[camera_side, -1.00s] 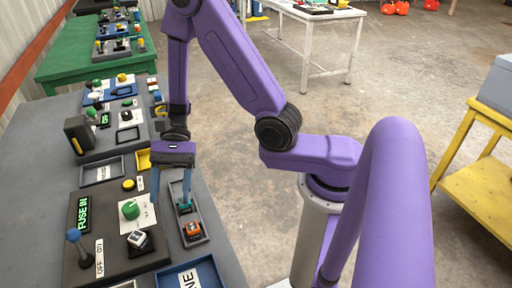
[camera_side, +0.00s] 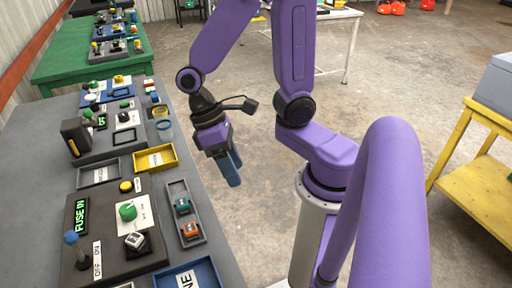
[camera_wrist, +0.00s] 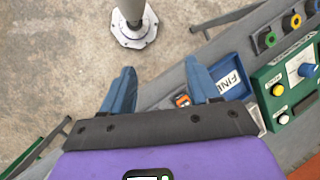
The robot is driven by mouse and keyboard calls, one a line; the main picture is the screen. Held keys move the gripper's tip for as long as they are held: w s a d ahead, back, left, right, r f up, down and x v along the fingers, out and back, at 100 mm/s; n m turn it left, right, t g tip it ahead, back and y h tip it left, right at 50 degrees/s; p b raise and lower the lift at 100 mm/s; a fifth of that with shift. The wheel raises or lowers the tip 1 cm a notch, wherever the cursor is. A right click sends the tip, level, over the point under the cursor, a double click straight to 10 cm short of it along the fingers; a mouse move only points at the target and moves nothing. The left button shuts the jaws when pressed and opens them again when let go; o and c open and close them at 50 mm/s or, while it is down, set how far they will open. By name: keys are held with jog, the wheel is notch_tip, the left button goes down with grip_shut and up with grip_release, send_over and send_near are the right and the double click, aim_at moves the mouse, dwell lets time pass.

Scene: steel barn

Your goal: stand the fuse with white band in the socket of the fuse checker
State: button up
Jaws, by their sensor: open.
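The fuse checker (camera_side: 85,262) is the dark panel at lower left in the side view, with a lit "FUSE IN" display. A white-topped block (camera_side: 135,240) stands on its black square holder; I cannot tell whether this is the fuse with white band in the socket. A teal fuse (camera_side: 182,206) and an orange fuse (camera_side: 190,230) lie in the narrow grey tray (camera_side: 176,186); their bands are too small to make out. My gripper (camera_side: 232,170) is open and empty, raised and tilted over the right table edge. Its blue fingers show spread in the wrist view (camera_wrist: 160,90).
A blue tray (camera_side: 165,280) is at the front and a yellow tray (camera_side: 155,159) farther back. Other panels stand behind. Open floor lies right of the table.

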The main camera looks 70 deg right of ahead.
jog(key=s+d+r+n+t, duration=0.3)
jog(key=s+n+t, duration=0.1)
jog(key=n, duration=0.3)
jog(key=shift+r+n+t, duration=0.2)
jog(key=shift+n+t, duration=0.2)
jog(key=shift+t, duration=0.1)
